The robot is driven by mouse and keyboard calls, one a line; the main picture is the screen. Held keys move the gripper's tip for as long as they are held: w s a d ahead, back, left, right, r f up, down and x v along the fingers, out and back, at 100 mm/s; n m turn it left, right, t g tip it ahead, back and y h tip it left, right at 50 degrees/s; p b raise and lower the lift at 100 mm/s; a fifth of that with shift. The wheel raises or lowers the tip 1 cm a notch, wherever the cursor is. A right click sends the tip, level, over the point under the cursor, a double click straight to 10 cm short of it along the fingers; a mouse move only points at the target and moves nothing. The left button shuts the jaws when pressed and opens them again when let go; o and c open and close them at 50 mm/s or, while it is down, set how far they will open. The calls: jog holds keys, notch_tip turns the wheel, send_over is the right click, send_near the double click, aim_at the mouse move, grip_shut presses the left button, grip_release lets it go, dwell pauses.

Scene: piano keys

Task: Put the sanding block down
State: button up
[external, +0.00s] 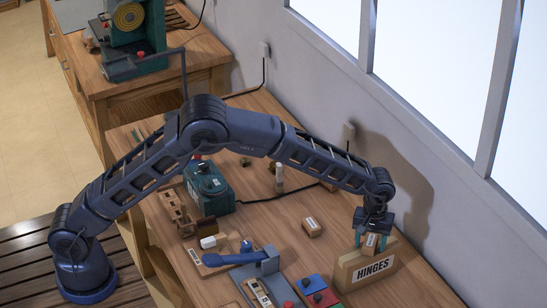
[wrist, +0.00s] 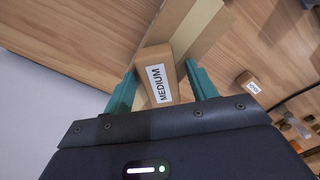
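The sanding block (wrist: 160,82) is a small brown block with a white label reading MEDIUM. It sits between the teal fingers of my gripper (wrist: 163,88) in the wrist view. In the external view my gripper (external: 371,238) is at the right, with the block (external: 370,244) between its fingers beside the top of the tan HINGES box (external: 352,275). Whether the block touches the box or rests on anything below is hidden.
A second labelled brown block (external: 312,227) lies on the wooden workbench (external: 340,215). A teal machine (external: 208,188), a wooden rack (external: 176,212), a clipboard-like board with a blue tool (external: 232,258) and red and blue bins (external: 314,285) are left of the box. The wall runs along the right.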

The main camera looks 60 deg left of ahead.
aim_at(371, 240)
jog(key=shift+r, duration=0.1)
notch_tip(371, 240, up, 11)
jog(key=s+a+r+m+t, duration=0.2)
jog(key=s+a+r+m, duration=0.2)
jog(key=s+a+r, duration=1.7)
jog(key=s+a+m+t, duration=0.1)
jog(key=s+a, duration=0.3)
jog(key=s, duration=0.4)
jog(key=s+a+m, duration=0.1)
jog(key=s+a, duration=0.2)
jog(key=s, duration=0.5)
jog(key=s+a+f+m, duration=0.1)
jog(key=s+a+f, duration=0.1)
jog(key=s, duration=0.6)
jog(key=s+a+f+m+t, duration=0.1)
jog(key=s+f, duration=0.3)
jog(key=s, duration=0.5)
jog(key=shift+a+m+t, duration=0.3)
jog(key=shift+a+m, duration=0.2)
jog(key=shift+a, duration=0.35)
